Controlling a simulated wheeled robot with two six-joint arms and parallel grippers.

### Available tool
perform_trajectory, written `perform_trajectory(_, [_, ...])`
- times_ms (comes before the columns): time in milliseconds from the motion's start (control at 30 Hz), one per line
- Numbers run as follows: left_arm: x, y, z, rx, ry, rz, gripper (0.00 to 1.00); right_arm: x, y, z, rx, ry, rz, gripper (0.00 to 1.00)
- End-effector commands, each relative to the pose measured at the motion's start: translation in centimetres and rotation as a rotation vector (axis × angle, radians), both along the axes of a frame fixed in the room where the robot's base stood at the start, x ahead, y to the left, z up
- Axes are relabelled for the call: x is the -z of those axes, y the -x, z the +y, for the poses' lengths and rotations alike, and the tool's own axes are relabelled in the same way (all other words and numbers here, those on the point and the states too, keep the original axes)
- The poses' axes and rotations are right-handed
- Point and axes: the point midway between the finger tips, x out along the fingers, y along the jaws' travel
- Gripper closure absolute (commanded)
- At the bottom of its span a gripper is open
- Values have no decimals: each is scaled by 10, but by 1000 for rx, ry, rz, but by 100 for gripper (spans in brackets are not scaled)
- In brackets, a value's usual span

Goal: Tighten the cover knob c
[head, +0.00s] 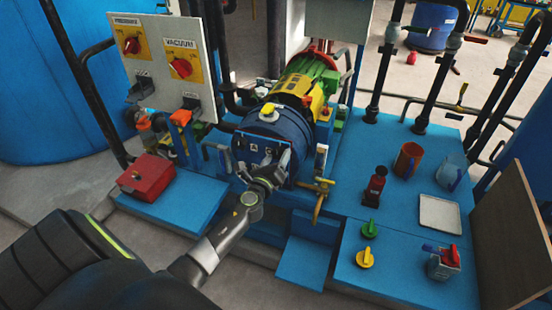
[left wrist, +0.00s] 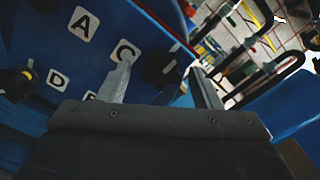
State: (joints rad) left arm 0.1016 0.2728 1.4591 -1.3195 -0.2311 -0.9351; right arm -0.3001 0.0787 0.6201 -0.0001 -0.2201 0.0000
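The blue autoclave cover (head: 258,150) faces me in the head view. In the left wrist view, the cover (left wrist: 92,58) carries white labels A, C and D, and a fourth label is partly hidden. A dark knob (left wrist: 160,68) sits beside the C label (left wrist: 124,52). My left gripper (head: 264,162) is at the right part of the cover. In the left wrist view, its fingers (left wrist: 161,70) are spread, one on each side of the dark knob, with visible gaps. I cannot tell how near the fingertips are in depth. My right gripper is not in view.
A panel with red switches (head: 165,60) stands behind left. A red box (head: 146,177) lies on the left blue platform. The right platform (head: 395,225) holds a dark red bottle (head: 375,186), mugs, a white tray (head: 439,213) and green and yellow knobs. A brass valve (head: 320,196) stands right of the cover.

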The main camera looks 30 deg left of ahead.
Motion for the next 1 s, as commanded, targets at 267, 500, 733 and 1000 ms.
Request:
perform_trajectory(267, [-2, 0, 0, 0, -1, -3, 41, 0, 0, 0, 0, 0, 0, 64])
perform_trajectory(500, [-1, 23, -5, -1, 1, -1, 41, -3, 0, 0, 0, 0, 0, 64])
perform_trajectory(733, [0, 70, -17, 0, 2, 0, 41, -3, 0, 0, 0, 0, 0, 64])
perform_trajectory(1000, [1, 125, -30, -1, 1, 0, 41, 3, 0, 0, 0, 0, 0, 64])
